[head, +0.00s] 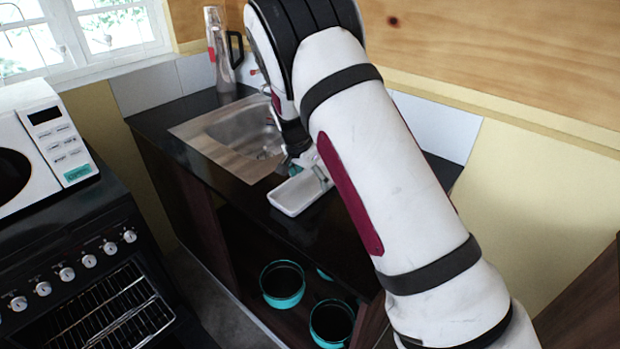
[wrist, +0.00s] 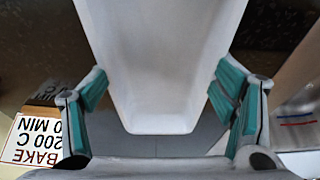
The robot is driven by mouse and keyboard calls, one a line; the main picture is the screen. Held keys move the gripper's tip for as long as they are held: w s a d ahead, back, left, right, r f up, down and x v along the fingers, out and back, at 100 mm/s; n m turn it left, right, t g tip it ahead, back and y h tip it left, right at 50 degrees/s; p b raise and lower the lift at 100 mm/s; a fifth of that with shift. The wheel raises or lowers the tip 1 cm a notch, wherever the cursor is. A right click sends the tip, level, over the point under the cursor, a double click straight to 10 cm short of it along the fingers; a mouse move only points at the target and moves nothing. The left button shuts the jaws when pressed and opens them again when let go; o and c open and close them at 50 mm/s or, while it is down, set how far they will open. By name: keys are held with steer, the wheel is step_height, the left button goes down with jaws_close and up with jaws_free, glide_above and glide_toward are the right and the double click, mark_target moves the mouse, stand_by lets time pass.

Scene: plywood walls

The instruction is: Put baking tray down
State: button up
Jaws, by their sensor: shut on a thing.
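The baking tray is a white, shallow, rectangular dish (head: 297,194) at the black counter, on the near right side of the sink. My gripper (head: 302,167), partly hidden by my arm, is at the tray's far side in the head view. In the wrist view the white tray (wrist: 165,60) runs between the teal finger pads of my gripper (wrist: 160,95), which is shut on it. I cannot tell whether the tray's underside touches the counter.
The dark counter (head: 165,118) holds a steel sink (head: 240,135) and a tall silver jug (head: 219,60). Teal-rimmed pots (head: 283,285) stand on the shelf below. A stove (head: 75,240) with a white microwave (head: 40,145) is left. A printed BAKE card (wrist: 35,138) shows in the wrist view.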

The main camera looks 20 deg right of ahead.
steer(key=shift+f, duration=0.15)
steer(key=o, duration=1.3)
